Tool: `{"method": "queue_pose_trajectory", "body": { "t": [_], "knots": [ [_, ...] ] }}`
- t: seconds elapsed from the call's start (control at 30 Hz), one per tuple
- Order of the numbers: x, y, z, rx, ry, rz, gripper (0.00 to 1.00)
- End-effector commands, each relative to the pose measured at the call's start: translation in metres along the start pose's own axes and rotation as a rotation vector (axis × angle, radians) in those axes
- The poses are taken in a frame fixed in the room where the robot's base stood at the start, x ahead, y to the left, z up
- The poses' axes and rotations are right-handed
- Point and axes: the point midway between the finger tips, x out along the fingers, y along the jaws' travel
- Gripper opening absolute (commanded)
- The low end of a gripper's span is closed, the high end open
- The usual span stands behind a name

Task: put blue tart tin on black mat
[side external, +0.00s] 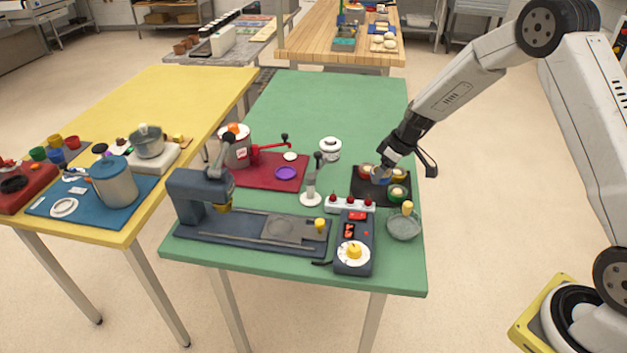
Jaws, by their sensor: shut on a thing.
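The black mat (366,194) lies on the green table's right side. The blue tart tin (379,180) shows at my gripper (385,168), over the middle of the mat. My gripper points down and to the left and is shut on the tin. The fingers partly hide the tin, and I cannot tell whether it touches the mat. A red tin (366,171), a yellow-orange tin (399,174) and a green tin (398,193) sit on the mat close around it.
A grey bowl (404,227) stands in front of the mat. A white strip with red knobs (350,205) and a dark control box (353,242) stand at the front left of it. A white stand (311,197) is to the left. The table's back is clear.

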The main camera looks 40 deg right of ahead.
Motion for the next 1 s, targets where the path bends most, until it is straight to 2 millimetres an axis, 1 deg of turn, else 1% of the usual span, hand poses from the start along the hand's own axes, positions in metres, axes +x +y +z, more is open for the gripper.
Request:
{"method": "queue_pose_trajectory", "body": {
  "t": [0.03, 0.3, 0.5, 0.67, 1.0],
  "knots": [
    [0.005, 0.003, -0.004, -0.001, -0.001, 0.000, 0.13],
    [0.036, 0.017, -0.013, 0.000, -0.001, 0.000, 0.13],
    [0.056, 0.026, -0.019, -0.001, -0.001, 0.000, 0.13],
    [0.063, 0.030, -0.021, 0.000, 0.000, 0.000, 0.13],
    [0.068, 0.032, -0.023, 0.000, 0.000, 0.000, 0.13]
  ]
}}
